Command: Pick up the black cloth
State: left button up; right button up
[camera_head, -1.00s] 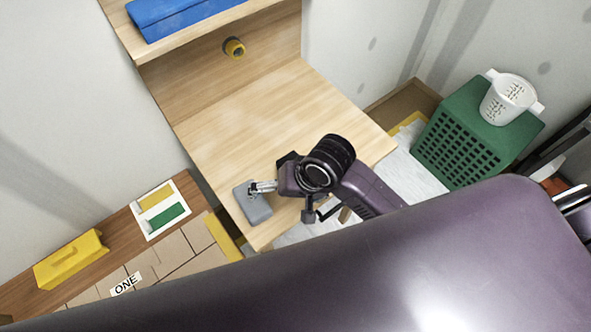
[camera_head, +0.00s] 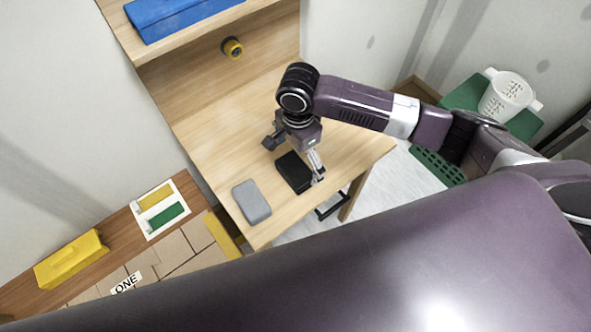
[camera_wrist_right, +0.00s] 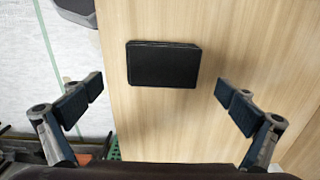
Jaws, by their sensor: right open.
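The black cloth (camera_head: 294,171) is a flat, folded rectangle lying on the light wooden table (camera_head: 225,140). It also shows in the right wrist view (camera_wrist_right: 162,64), whole and uncovered. My right gripper (camera_head: 294,161) is open above the cloth, with one finger towards each side of it. In the wrist view the two fingers (camera_wrist_right: 160,92) stand wide apart, left and right of the cloth and nearer the bottom of the picture. Nothing is between them, and neither touches the cloth. My left gripper is not in view.
A grey folded piece (camera_head: 251,202) lies left of the black cloth, near the table's edge. A blue item (camera_head: 185,15) is on the shelf above. A green crate (camera_head: 437,165) with a white basket (camera_head: 508,97) stands right. Bare tabletop lies behind the cloth.

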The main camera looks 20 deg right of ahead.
aim_at(296, 169)
jog(key=f, duration=0.3)
jog(key=f+p, duration=0.1)
jog(key=f, duration=0.1)
jog(key=shift+w+a+f, duration=0.1)
jog(key=shift+a+f, duration=0.05)
jog(key=shift+a, duration=0.15)
jog(key=shift+c, duration=0.3)
jog(key=c, duration=1.2)
notch_tip(296, 169, up, 20)
jog(key=shift+r+b, duration=0.1)
jog(key=shift+b, duration=0.4)
